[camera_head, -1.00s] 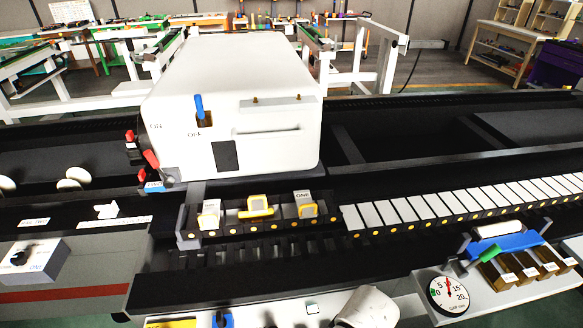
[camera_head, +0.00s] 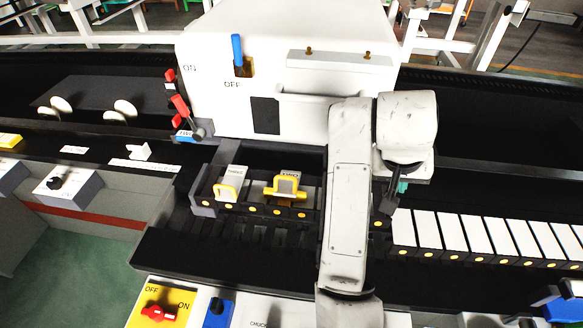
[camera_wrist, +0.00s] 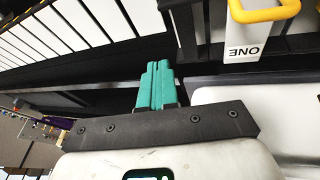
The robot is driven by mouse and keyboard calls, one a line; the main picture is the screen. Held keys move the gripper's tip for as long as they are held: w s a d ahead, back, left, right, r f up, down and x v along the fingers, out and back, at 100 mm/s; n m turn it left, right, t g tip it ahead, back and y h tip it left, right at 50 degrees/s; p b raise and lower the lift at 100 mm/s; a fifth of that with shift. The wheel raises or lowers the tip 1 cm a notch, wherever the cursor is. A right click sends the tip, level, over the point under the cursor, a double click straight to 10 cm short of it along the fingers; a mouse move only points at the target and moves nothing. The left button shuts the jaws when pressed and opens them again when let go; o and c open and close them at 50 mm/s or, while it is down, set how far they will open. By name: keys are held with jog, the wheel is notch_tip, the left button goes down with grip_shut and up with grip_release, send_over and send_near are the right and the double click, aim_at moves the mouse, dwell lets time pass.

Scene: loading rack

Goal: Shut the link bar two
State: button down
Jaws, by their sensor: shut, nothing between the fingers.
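Link bar two (camera_head: 284,187) has a yellow handle and a label reading TWO. It sits in the middle of a black slotted rail, lower and blockier in look than its left neighbour. My gripper shows as teal fingers in the wrist view (camera_wrist: 157,80), shut and empty. In the head view its teal tip (camera_head: 403,187) shows only in part, over the right end of the rail, to the right of bar two and apart from it. The bar labelled ONE (camera_wrist: 253,35) is at the upper right in the wrist view; my arm hides it in the head view.
Another yellow-handled bar (camera_head: 230,184) stands left of bar two. A big white machine housing (camera_head: 290,75) rises behind the rail, with red levers (camera_head: 179,105) at its left. White slats (camera_head: 470,235) run off to the right. A yellow switch panel (camera_head: 162,305) is in front.

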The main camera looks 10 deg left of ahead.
jog(key=a+r+n+y+b, duration=0.1)
jog(key=a+r, duration=0.7)
jog(key=a, duration=0.3)
jog(key=a+r+n+y+b, duration=0.1)
jog(key=a+r+y+b, duration=0.1)
jog(key=a+r, duration=0.8)
jog(key=shift+g, duration=0.3)
jog(key=s+p+x, duration=0.1)
jog(key=x, duration=0.3)
jog(key=a+x, duration=0.1)
jog(key=x, duration=0.4)
jog(key=s+p+x, duration=0.1)
jog(key=x, duration=0.3)
jog(key=shift+s+a+f+p, duration=0.2)
jog(key=shift+a+f+p, duration=0.1)
jog(key=shift+f, duration=0.4)
jog(key=shift+s+d+f, duration=0.1)
jog(key=shift+s+f, duration=0.2)
jog(key=shift+f, duration=0.35)
